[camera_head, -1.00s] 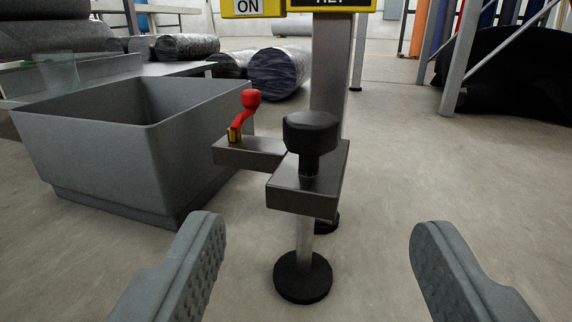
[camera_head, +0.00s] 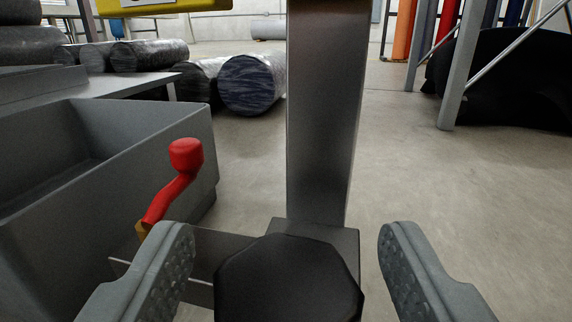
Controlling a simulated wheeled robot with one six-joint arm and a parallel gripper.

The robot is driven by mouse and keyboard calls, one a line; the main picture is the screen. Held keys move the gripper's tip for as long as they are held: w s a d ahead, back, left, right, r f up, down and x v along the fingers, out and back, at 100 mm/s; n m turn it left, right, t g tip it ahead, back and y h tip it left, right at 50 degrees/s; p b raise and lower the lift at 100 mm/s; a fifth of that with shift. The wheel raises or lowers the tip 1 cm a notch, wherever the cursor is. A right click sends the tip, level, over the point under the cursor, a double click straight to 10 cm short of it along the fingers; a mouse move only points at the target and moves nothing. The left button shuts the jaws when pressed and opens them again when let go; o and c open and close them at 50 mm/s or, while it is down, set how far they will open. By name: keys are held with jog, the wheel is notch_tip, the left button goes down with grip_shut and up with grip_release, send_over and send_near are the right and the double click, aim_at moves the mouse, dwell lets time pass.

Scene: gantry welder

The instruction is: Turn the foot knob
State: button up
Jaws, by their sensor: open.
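The foot knob (camera_head: 288,283) is black with a faceted round top, and it sits on a dark metal bracket (camera_head: 338,236) at the foot of a grey post. It fills the bottom middle of the view. My gripper (camera_head: 286,245) is open, with one grey finger on each side of the knob and a gap visible to each. The fingers do not appear to touch it. The knob's stem and lower foot are hidden below its top and the frame edge.
A red-handled lever (camera_head: 180,175) stands left of the knob, close to my left finger. A grey bin (camera_head: 170,140) is at the left. The grey post (camera_head: 322,120) rises behind the knob. Rolls (camera_head: 252,85) lie behind.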

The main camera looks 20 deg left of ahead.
jog(key=shift+x, duration=1.35)
jog(key=c, duration=1)
jog(key=shift+o, duration=0.2)
jog(key=shift+h, duration=0.3)
jog(key=m+h, duration=0.4)
jog(key=h, duration=0.1)
jog(key=shift+d+t+h, duration=0.15)
jog(key=shift+t+h, duration=0.15)
jog(key=m+h, duration=0.1)
jog(key=h, duration=0.1)
jog(key=m+g+h, duration=0.1)
jog(key=m+h, duration=0.1)
jog(key=m+g+h, duration=0.1)
jog(key=h, duration=0.1)
jog(key=shift+d+m+h, duration=0.3)
jog(key=shift+d+h, duration=0.05)
jog(key=shift+h, duration=0.05)
jog(key=m+g+h, duration=0.4)
jog(key=h, duration=0.1)
jog(key=shift+s+d, duration=0.25)
jog(key=shift+d, duration=0.05)
jog(key=shift+s+d+m+g+h, duration=0.1)
jog(key=shift+s+m+g+h, duration=0.1)
jog(key=shift+m+g+h, duration=1.15)
jog(key=shift+s+d+m+g+h, duration=0.15)
jog(key=shift+m+g+h, duration=0.4)
jog(key=shift+m+g, duration=0.9)
